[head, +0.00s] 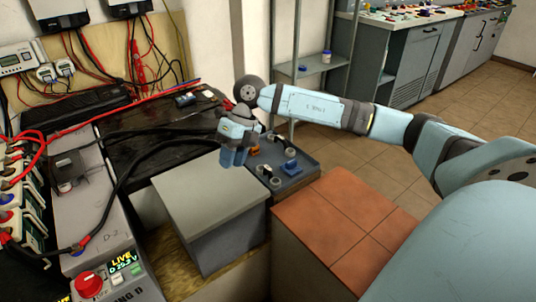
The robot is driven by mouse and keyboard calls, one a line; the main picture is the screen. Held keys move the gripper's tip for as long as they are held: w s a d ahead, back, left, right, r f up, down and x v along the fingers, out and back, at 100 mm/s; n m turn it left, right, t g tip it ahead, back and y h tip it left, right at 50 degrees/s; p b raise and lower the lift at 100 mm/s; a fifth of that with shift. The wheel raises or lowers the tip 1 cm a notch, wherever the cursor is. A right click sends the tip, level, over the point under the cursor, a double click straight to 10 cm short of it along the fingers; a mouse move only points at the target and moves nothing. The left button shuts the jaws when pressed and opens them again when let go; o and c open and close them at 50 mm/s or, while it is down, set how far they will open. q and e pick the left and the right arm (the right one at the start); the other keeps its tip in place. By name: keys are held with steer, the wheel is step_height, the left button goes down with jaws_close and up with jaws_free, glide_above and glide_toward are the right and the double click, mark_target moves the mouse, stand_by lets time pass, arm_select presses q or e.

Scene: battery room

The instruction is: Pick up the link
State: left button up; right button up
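My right gripper (234,158) reaches in from the right and points down, between the grey box top and the small blue-grey tray (301,161). I cannot single out the link for certain. The tray holds several small parts, among them an orange piece (255,149) and dark pieces near its front. The gripper hides part of the tray's left side. My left gripper is not in view.
A grey box (208,188) stands just left of the tray. Black cables loop from the left-hand units across the dark bench (143,157) behind it. A red-brown tiled block (340,217) stands at front right. A metal shelf rack (310,72) stands behind my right arm.

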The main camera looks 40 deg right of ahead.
mark_target(268, 170)
steer(key=w+d+m+h+b, duration=0.1)
steer(key=d+m+h+b, duration=0.3)
steer(key=d, duration=0.8)
step_height(268, 170, down, 7)
steer(key=shift+d+f+n+t+h+b, duration=0.1)
steer(key=shift+n+t+h+b, duration=0.2)
steer(key=shift+n+h+b, duration=0.6)
steer(key=shift+f+b, duration=0.5)
steer(key=f, duration=0.1)
steer(key=f+b, duration=0.2)
steer(key=shift+s+d+f, duration=0.1)
steer(key=shift+s+f, duration=0.15)
steer(key=shift+f, duration=0.45)
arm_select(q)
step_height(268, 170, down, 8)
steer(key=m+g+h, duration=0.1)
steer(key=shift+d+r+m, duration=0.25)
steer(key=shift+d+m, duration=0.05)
arm_select(e)
steer(key=shift+r, duration=0.1)
jaws_close()
